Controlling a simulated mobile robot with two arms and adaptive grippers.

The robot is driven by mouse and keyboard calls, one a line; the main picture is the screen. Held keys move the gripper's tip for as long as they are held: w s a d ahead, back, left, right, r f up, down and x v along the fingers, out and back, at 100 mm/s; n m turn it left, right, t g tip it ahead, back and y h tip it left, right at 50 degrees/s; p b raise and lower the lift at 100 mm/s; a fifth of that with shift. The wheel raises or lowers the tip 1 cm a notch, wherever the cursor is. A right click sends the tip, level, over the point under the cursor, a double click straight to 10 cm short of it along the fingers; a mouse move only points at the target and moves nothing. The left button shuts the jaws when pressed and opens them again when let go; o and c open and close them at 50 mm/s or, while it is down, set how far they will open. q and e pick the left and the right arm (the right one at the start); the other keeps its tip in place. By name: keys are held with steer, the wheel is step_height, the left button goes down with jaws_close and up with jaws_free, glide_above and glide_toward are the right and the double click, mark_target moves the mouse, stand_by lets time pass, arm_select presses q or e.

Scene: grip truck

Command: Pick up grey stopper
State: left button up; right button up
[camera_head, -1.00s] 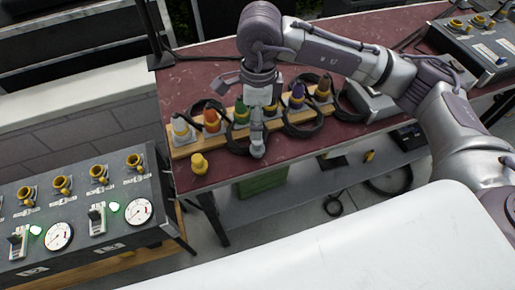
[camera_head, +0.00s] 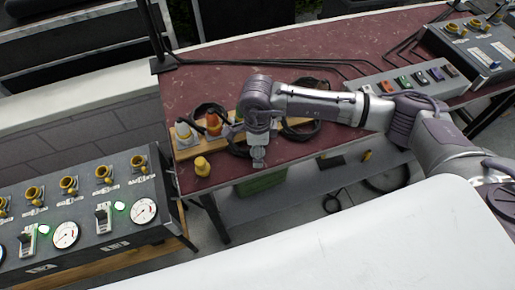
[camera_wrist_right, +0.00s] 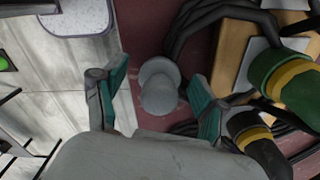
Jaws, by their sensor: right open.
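The grey stopper (camera_wrist_right: 160,88) is a small round knob on the dark red table top. In the right wrist view it lies between the two teal-padded fingers of my right gripper (camera_wrist_right: 158,78), with a gap showing on both sides. The gripper is open and close to it. In the head view my right gripper (camera_head: 258,152) is low near the table's front edge, and I cannot clearly tell the stopper from the gripper there. My left gripper is not in view.
A yellow stopper (camera_head: 202,167) stands left of my right gripper. Behind is a wooden board with plugs, including an orange one (camera_head: 213,123). A green plug (camera_wrist_right: 285,75) and black cables (camera_wrist_right: 185,42) are close beside the right finger. A gauge panel (camera_head: 90,205) stands at left.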

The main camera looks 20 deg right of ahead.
steer(key=shift+f, duration=0.45)
steer(key=shift+c, duration=0.4)
steer(key=c, duration=1.2)
steer(key=shift+r, duration=0.15)
